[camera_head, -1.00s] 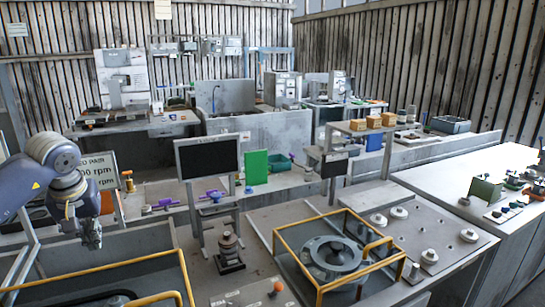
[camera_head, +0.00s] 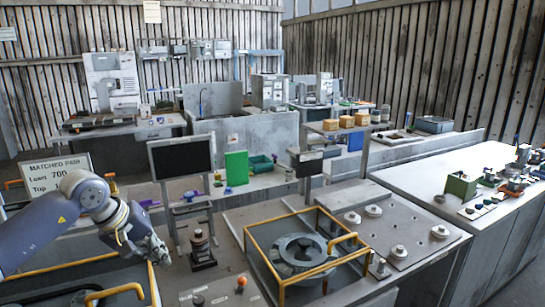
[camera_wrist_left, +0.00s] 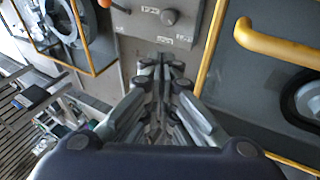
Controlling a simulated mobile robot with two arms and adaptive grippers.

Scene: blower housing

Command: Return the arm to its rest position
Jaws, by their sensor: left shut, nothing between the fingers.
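My left arm comes in from the left in the head view. My right gripper shows in no view.
A yellow rail (camera_head: 130,289) runs just below the left gripper. A dark screen on a stand (camera_head: 181,158) and a small dark post-like device (camera_head: 200,249) stand to its right. A yellow-framed round housing (camera_head: 302,252) is further right.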

